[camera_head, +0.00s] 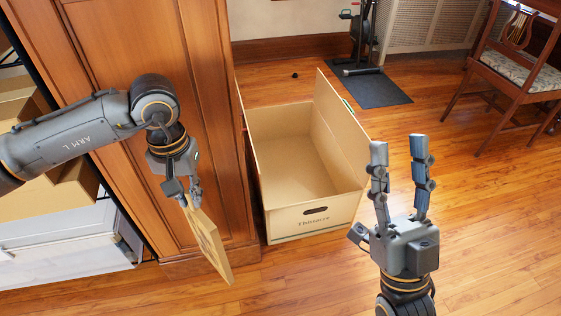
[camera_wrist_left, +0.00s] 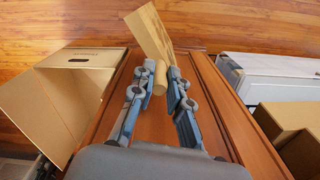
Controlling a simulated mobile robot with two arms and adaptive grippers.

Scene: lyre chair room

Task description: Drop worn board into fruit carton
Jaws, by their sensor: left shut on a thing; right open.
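The worn board (camera_head: 208,243) is a flat, pale wooden piece with dark marks, hanging tilted below my left gripper (camera_head: 183,194). My left gripper is shut on its narrow end, in front of the wooden cabinet and left of the carton. In the left wrist view the board (camera_wrist_left: 152,36) extends beyond the fingers of my left gripper (camera_wrist_left: 163,85), with a rounded end between them. The fruit carton (camera_head: 312,222) stands open and looks empty on the floor, its flaps up. The carton also shows in the left wrist view (camera_wrist_left: 88,57). My right gripper (camera_head: 398,155) is open and empty, pointing up beside the carton's right front.
A tall wooden cabinet (camera_head: 150,60) stands left of the carton. Cardboard boxes (camera_head: 50,200) and a white drawer unit (camera_head: 70,245) are at far left. A lyre-back chair (camera_head: 515,70) and a dark mat (camera_head: 377,88) are behind.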

